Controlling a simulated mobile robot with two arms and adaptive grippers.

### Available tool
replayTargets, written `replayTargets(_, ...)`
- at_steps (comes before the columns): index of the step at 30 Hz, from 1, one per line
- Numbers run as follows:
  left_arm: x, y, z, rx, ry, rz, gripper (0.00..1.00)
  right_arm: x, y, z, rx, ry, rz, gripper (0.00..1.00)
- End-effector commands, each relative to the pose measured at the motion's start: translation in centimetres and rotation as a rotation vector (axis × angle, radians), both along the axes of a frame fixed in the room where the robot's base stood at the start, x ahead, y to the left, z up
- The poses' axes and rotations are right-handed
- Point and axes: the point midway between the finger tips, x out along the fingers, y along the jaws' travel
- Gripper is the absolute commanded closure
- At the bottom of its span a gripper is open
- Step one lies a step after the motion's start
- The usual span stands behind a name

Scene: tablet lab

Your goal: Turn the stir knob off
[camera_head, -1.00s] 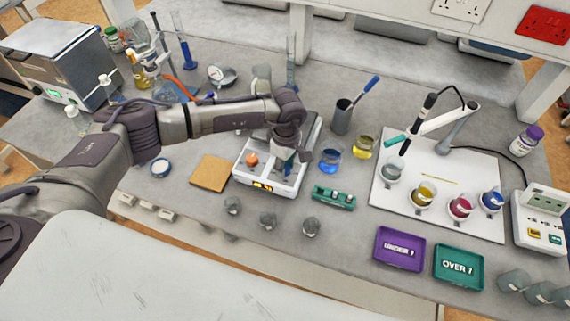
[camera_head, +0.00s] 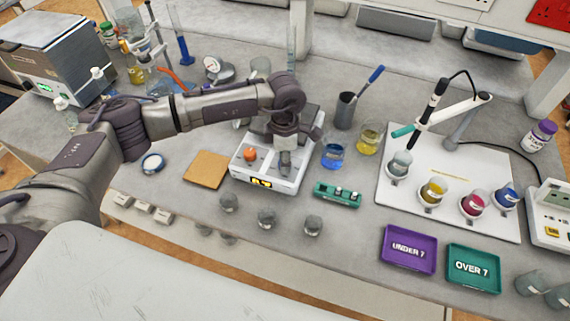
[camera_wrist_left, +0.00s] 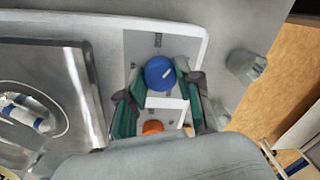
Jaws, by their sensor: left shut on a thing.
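The white hotplate stirrer (camera_head: 250,170) stands mid-bench, with a lit orange display on its front. Its orange knob (camera_head: 249,154) shows left of my left gripper (camera_head: 285,168), which reaches down over the control panel. In the left wrist view, a round blue knob (camera_wrist_left: 160,73) with a white mark sits between the teal fingers of this gripper (camera_wrist_left: 159,85), which is shut on it. The orange knob (camera_wrist_left: 153,127) lies nearer the wrist, partly hidden. In the head view the gripper hides the blue knob. My right gripper is not in view.
A blue beaker (camera_head: 333,155) and a yellow beaker (camera_head: 367,140) stand right of the stirrer. A green rack (camera_head: 337,194) and small grey beakers (camera_head: 312,225) are in front. A tan pad (camera_head: 206,170) lies to the left.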

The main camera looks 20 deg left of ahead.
Motion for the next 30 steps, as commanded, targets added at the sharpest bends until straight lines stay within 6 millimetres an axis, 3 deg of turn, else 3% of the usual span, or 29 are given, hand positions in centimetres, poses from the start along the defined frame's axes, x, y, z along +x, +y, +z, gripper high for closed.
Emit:
replayTargets(6, 0.1, 0.0, -0.3, -0.001, -0.004, 0.204, 1.0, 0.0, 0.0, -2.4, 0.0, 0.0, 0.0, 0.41)
replayTargets(30, 0.0, 0.1, -0.2, -0.002, -0.003, 0.965, 1.0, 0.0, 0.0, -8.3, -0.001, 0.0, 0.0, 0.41)
